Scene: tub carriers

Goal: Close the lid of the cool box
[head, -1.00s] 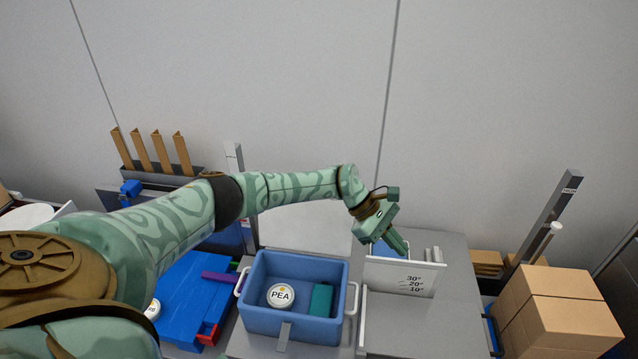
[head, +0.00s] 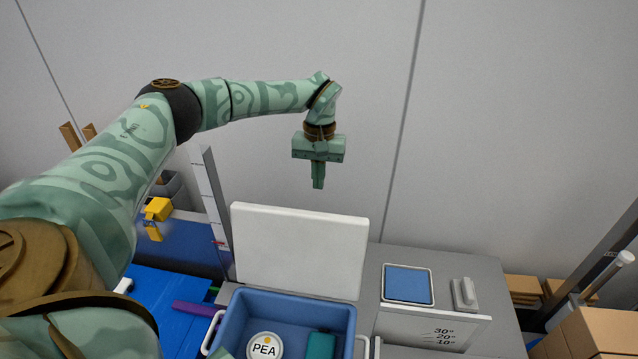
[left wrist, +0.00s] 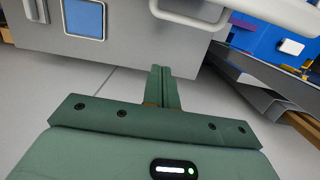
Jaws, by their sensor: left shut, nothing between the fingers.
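The cool box (head: 228,318) is a blue open tub with pale handles, at the bottom of the head view. Its white lid (head: 300,250) stands up at the back edge of the tub, open. Inside the tub lie a round white PEA container (head: 264,346) and a teal block (head: 320,345). My left gripper (head: 318,184) is shut and empty, pointing down above and behind the raised lid. In the left wrist view its closed fingers (left wrist: 164,85) show, with a pale edge, likely the lid, beyond them. My right gripper is not in view.
A grey counter (head: 450,275) with a blue square pad (head: 408,284) and an angle-marked panel (head: 430,328) stands to the right. Cardboard boxes (head: 590,335) are at far right. Blue trays (head: 165,305) lie to the left. A tall grey post (head: 212,205) rises left of the lid.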

